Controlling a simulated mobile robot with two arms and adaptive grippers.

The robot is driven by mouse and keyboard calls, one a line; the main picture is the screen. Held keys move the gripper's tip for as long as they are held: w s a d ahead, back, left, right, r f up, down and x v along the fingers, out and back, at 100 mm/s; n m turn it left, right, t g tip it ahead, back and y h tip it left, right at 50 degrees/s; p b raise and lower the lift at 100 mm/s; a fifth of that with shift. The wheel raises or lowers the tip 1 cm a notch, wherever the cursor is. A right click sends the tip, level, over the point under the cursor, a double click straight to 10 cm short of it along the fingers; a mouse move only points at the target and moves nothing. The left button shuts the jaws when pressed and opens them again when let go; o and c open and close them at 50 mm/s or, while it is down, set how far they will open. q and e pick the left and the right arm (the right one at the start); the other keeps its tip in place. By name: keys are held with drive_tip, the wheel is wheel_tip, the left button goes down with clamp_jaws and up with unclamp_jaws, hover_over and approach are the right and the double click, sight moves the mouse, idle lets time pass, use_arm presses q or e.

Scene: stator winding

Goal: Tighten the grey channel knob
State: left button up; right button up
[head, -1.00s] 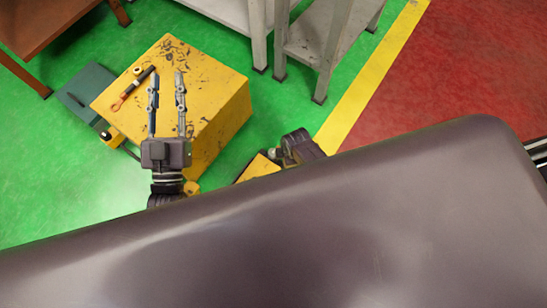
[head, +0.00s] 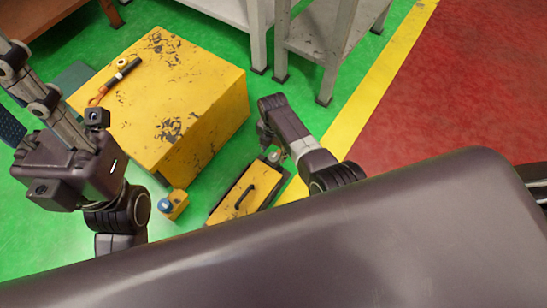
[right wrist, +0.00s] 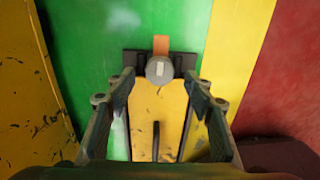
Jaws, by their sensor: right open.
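The grey channel knob (right wrist: 160,70) is round with a pale mark across its face, at the end of a yellow case (right wrist: 158,110) in the right wrist view. In the head view the yellow case (head: 232,205) lies on the floor, with the small knob (head: 275,156) at its far end. My right gripper (right wrist: 158,78) is open. Its fingertips appear on either side of the knob, with gaps; their height relative to it is unclear. In the head view the right gripper (head: 266,138) is partly hidden by its own arm. My left gripper (head: 10,55) is at the left; its fingertips are cut off.
A large yellow block (head: 170,105) stands left of the case, with an orange-and-black tool (head: 114,82) on top. A small yellow object with a blue top (head: 172,205) is on the floor. Grey table legs (head: 335,60) stand behind. Green floor is free between.

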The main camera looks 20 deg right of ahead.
sight(274, 157)
drive_tip(key=shift+f+b, duration=0.7)
drive_tip(key=shift+f, duration=0.7)
drive_tip(key=shift+c, duration=0.5)
drive_tip(key=c, duration=1)
